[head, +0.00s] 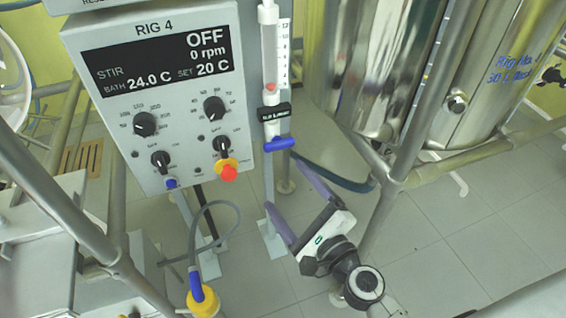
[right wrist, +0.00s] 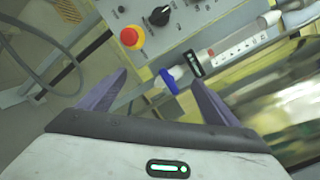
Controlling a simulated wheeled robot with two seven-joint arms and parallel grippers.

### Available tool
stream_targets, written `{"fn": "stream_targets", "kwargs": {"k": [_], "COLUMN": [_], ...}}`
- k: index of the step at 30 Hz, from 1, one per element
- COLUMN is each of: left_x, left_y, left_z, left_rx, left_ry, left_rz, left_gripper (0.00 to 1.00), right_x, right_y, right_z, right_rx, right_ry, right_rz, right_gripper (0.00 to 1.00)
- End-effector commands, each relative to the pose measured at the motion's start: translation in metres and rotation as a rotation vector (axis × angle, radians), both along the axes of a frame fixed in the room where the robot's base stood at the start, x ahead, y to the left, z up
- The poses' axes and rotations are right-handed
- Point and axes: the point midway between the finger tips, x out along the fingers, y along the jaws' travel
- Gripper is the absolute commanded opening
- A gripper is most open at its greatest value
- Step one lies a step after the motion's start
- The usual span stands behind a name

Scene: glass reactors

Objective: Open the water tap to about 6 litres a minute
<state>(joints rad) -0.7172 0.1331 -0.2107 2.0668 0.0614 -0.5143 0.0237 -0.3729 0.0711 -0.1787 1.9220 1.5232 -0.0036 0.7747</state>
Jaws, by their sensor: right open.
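The water tap's blue handle (head: 279,144) sits at the foot of a clear flow meter tube (head: 269,50) with a printed scale and a red float low in it. The handle lies crosswise to the tube in the head view. My right gripper (head: 291,197) is open and empty, below the tap. In the right wrist view the blue handle (right wrist: 169,81) shows between and beyond the two purple fingers (right wrist: 160,85), apart from them. My left gripper is not in view.
The RIG 4 control box (head: 150,85), with knobs and a red stop button (head: 228,173), stands just left of the tap. A shiny steel vessel (head: 385,60) and metal frame poles (head: 405,150) stand to the right. A hose (head: 330,178) runs from the tap toward the frame.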

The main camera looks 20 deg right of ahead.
Motion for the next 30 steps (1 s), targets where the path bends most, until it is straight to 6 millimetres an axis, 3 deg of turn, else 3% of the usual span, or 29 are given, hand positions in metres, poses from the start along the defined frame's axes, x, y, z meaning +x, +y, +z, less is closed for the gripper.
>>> {"fn": "stream_targets", "kwargs": {"k": [1,3,9,14,30], "left_x": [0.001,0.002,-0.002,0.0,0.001], "left_y": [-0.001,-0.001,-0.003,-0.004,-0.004], "left_z": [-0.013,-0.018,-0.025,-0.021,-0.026], "left_rx": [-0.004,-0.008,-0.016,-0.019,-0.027], "left_ry": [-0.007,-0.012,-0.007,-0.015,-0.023], "left_rz": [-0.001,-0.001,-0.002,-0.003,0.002], "left_gripper": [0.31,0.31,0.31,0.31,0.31], "right_x": [0.011,0.022,0.039,0.05,0.135], "right_y": [-0.008,-0.019,-0.034,-0.035,-0.032], "right_z": [-0.007,-0.007,-0.01,-0.01,-0.011], "right_rx": [0.173,0.392,0.772,0.848,0.843], "right_ry": [0.005,0.022,0.06,0.07,0.07], "right_rz": [-0.042,-0.088,-0.154,-0.165,-0.163], "right_gripper": [0.84,0.84,0.84,0.84,0.84]}}
